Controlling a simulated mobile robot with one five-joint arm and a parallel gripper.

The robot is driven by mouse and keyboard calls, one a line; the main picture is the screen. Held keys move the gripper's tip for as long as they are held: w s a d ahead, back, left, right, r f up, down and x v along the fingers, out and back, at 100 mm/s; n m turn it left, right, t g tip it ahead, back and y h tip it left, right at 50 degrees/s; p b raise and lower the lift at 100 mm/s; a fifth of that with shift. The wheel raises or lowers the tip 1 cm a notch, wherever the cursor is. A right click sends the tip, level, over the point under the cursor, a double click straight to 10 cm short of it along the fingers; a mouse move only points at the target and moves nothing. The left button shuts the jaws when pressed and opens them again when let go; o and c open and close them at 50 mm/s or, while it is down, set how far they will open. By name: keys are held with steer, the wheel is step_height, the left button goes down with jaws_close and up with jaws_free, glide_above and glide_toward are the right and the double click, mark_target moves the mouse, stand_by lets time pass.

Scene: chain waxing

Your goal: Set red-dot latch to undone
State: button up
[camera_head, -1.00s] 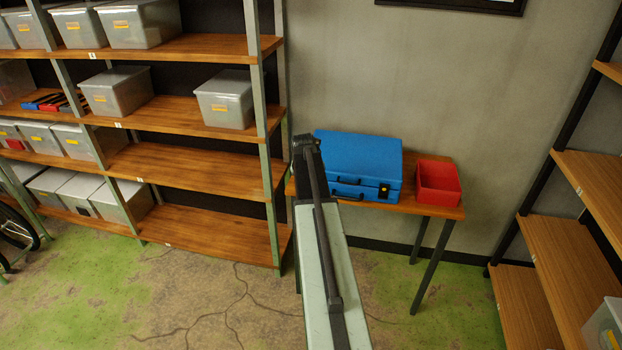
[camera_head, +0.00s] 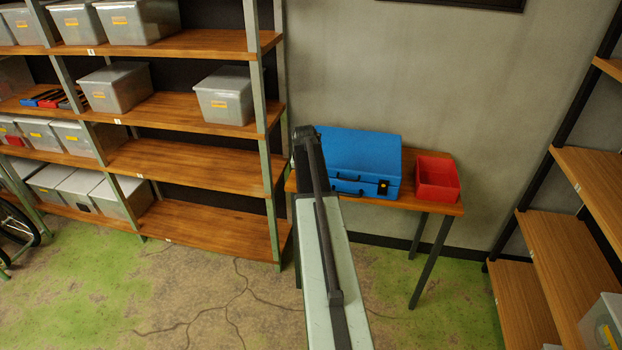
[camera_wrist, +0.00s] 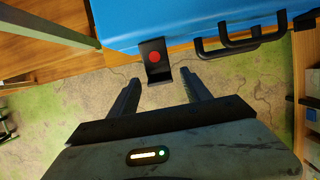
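The blue case (camera_head: 362,150) stands on a small wooden table. In the wrist view its blue side (camera_wrist: 190,22) fills the top. The red-dot latch (camera_wrist: 155,58), a black piece with a red dot, sticks out from the case's edge in the wrist view. I cannot tell whether it is fastened. My gripper (camera_wrist: 160,90) is open, its two fingers apart and pointing at the latch, with no visible contact. In the head view my arm blocks the gripper, and the red-dot latch does not show. Another latch (camera_head: 383,188) with a yellow mark shows there.
Black handles (camera_wrist: 240,38) stick out from the case, right of the red-dot latch in the wrist view. A red bin (camera_head: 437,178) stands right of the case on the table (camera_head: 425,208). Shelving (camera_head: 190,165) stands left, another rack (camera_head: 570,250) right. Floor between is clear.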

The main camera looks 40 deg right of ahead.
steer(key=p+v, duration=0.7)
steer(key=shift+r, duration=0.4)
steer(key=shift+a, duration=0.15)
